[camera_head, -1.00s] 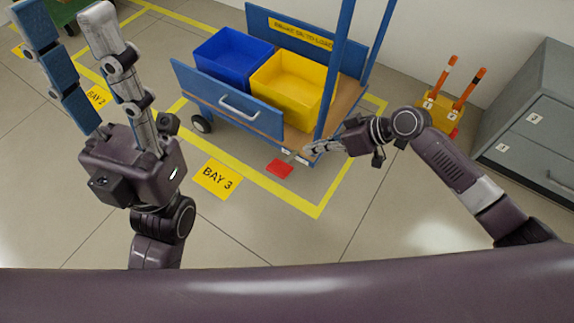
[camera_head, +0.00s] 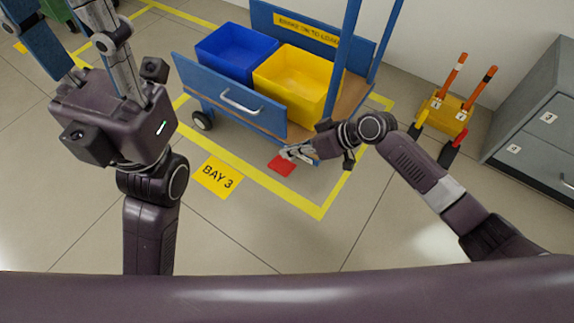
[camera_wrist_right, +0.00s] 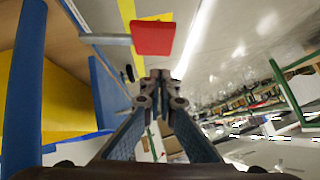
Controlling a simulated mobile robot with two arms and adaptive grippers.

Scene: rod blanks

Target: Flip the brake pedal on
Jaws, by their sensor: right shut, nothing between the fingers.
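The red brake pedal (camera_head: 283,167) shows at the lower front edge of the blue cart (camera_head: 230,103). In the right wrist view the red pedal pad (camera_wrist_right: 153,38) sits at the end of a grey bar. My right gripper (camera_head: 287,152) is shut and empty, with its fingertips at the pedal's far edge in the head view. In the wrist view its fingertips (camera_wrist_right: 159,76) show just below the pad; I cannot tell whether they touch. My left gripper (camera_head: 72,40) is open and empty at the upper left, away from the cart, its tips cut off by the frame.
The cart carries a blue bin (camera_head: 236,54) and a yellow bin (camera_head: 297,80). Blue posts rise at its right end. A yellow caddy (camera_head: 446,116) with orange-tipped handles and a grey cabinet (camera_head: 535,125) stand right. The floor around the BAY 3 label (camera_head: 218,178) is clear.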

